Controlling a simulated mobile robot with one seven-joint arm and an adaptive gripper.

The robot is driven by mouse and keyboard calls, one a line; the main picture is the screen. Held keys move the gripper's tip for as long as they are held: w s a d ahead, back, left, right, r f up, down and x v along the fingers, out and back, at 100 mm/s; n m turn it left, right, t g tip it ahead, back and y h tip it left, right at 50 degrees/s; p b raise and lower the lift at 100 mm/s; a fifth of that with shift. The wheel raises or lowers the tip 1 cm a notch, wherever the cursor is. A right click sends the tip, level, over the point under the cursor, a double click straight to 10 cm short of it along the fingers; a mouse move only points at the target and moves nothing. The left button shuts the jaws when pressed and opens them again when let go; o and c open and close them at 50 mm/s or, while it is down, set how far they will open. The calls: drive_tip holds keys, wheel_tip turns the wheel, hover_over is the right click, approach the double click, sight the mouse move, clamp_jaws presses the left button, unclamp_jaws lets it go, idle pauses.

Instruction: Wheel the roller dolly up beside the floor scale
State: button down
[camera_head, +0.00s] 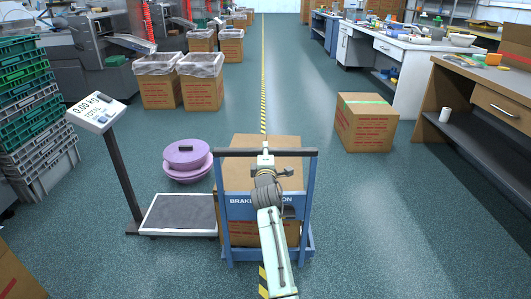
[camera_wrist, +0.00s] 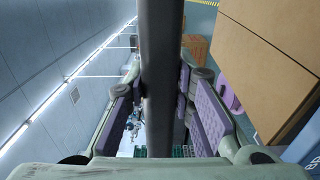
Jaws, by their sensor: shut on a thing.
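The roller dolly (camera_head: 229,212) has a blue frame with a dark handle bar (camera_head: 223,153) across its top and carries cardboard boxes (camera_head: 240,142). My gripper (camera_head: 266,154) is shut on the handle bar near its middle. In the wrist view the dark bar (camera_wrist: 162,60) runs between the purple finger pads. The floor scale (camera_head: 178,213) has a low dark platform with a pale rim, directly left of the dolly. Its display (camera_head: 97,113) on a post reads 0.00 kg. The dolly's left side appears very close to the platform's right edge; I cannot tell whether they touch. My arm hides part of the dolly.
A purple round-lidded thing (camera_head: 186,158) stands behind the scale. A cardboard box (camera_head: 365,124) lies on the floor to the right, near the workbenches (camera_head: 480,95). Stacked green and grey crates (camera_head: 28,100) stand at left. The aisle ahead along the yellow line (camera_head: 263,90) is clear.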

drive_tip(key=shift+r, duration=0.15)
drive_tip(key=c, duration=1.4)
unclamp_jaws()
drive_tip(key=shift+w, duration=0.1)
drive_tip(key=shift+o, duration=0.2)
drive_tip(key=s, duration=1.2)
drive_tip(key=shift+a, duration=0.1)
